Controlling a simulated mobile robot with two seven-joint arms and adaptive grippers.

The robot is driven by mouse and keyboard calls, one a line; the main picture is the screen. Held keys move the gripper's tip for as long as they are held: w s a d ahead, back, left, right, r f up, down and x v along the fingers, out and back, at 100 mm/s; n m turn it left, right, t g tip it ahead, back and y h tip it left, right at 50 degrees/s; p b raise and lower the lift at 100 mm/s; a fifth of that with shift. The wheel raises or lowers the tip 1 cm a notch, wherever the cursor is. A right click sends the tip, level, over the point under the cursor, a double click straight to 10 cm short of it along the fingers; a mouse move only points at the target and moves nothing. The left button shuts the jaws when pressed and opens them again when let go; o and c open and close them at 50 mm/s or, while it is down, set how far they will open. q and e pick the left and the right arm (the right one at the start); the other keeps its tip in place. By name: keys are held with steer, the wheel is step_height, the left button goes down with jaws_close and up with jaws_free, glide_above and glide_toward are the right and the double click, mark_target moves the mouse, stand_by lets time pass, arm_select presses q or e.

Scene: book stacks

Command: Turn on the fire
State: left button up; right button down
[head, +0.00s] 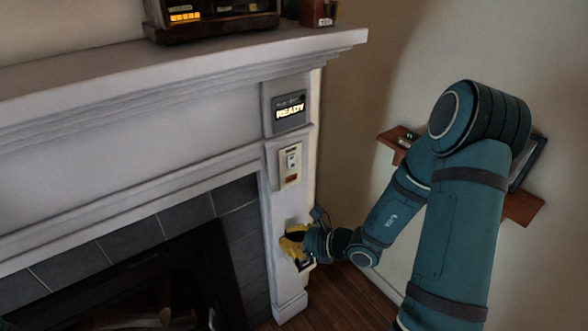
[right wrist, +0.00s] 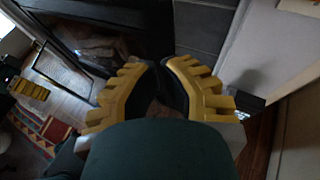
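The fireplace (head: 150,290) stands at the left in the head view, with a dark firebox opening and no flame visible. On its right pillar a small display (head: 291,112) glows with the word READY. Below it is a pale switch plate (head: 290,165) with a small switch and an orange-red mark. My right gripper (head: 293,246) is beside the lower part of the pillar, well below the switch plate. In the right wrist view its yellow fingers (right wrist: 162,82) come together with dark inner pads and nothing visible between them.
The mantel (head: 180,60) juts out above and carries a dark device with orange lights. A wooden wall shelf (head: 523,208) is partly behind my right arm. A patterned rug (right wrist: 45,135) lies on the floor in the right wrist view.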

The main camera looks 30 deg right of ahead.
mark_target(289, 168)
steer(key=w+d+r+m+t+h, duration=0.2)
steer(key=d+r+m+t+h, duration=0.3)
steer(key=d, duration=0.7)
step_height(289, 168, up, 2)
steer(key=shift+w+r+m+h+p, duration=0.15)
steer(key=shift+m+h+p, duration=0.15)
steer(key=shift+m+h, duration=0.35)
steer(key=w, duration=0.4)
steer(key=w+f, duration=0.1)
steer(key=w, duration=0.4)
steer(key=w+a+b, duration=0.1)
steer(key=w, duration=0.4)
steer(key=shift+f, duration=0.4)
